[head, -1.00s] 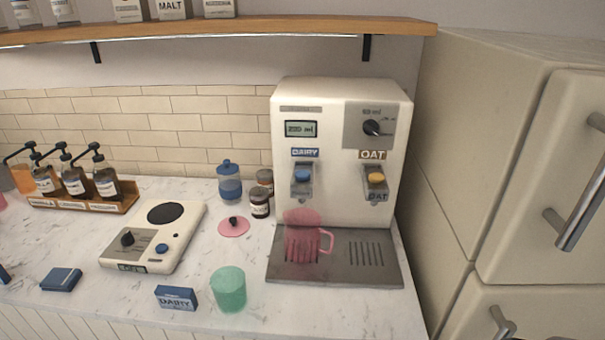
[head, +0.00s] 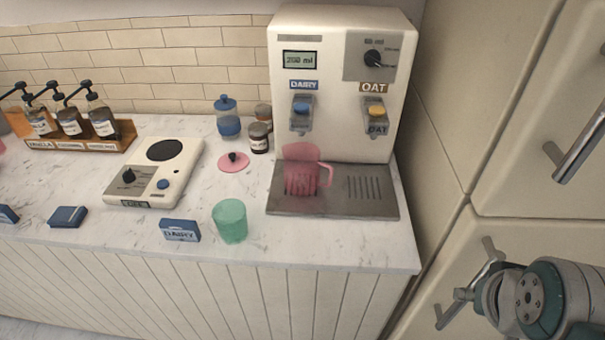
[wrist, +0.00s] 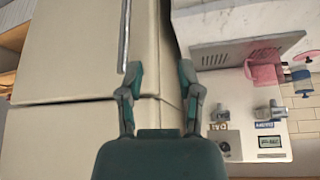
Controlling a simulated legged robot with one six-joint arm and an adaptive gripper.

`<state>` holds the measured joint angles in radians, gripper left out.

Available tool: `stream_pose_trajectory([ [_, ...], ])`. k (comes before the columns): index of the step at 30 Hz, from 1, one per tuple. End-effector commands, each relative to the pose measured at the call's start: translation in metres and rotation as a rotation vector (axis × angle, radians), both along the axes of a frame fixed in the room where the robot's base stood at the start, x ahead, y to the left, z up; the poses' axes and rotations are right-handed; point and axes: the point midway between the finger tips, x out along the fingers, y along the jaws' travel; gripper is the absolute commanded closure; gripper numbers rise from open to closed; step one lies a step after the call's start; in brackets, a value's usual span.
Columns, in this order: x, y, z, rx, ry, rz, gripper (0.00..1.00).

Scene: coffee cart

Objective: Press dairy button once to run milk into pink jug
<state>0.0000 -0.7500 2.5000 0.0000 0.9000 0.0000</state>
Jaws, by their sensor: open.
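The cream milk machine (head: 335,130) has a blue dairy button (head: 301,108) under a blue DAIRY label and a yellow oat button (head: 377,110) on its right. Its display (head: 299,60) seems to read 200 ml. The translucent pink jug (head: 302,172) stands upright on the left part of the grey drip tray (head: 345,205), below the dairy side, handle to the right. In the wrist view the machine (wrist: 245,100) and jug (wrist: 264,74) appear turned over at the right. My gripper (wrist: 160,82) is open and empty, in front of the fridge doors, well apart from the machine.
A tall cream fridge (head: 465,110) with metal handles stands right of the counter. A green cup (head: 230,222), a DAIRY box (head: 180,230), a pink lid (head: 234,162), a scale (head: 152,180) and jars lie left of the machine. The counter front (head: 250,290) is clear.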

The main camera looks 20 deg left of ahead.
Motion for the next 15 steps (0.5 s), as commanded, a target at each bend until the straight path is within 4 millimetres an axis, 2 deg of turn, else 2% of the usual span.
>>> stream_pose_trajectory([
  [1, 0.0, 0.0, 0.0, 0.0, 0.0, 0.0, 0.54],
  [4, 0.0, 0.0, 0.0, 0.0, 0.0, 0.0, 0.98],
  [15, 0.0, 0.0, 0.0, 0.0, 0.0, 0.0, 1.0],
])
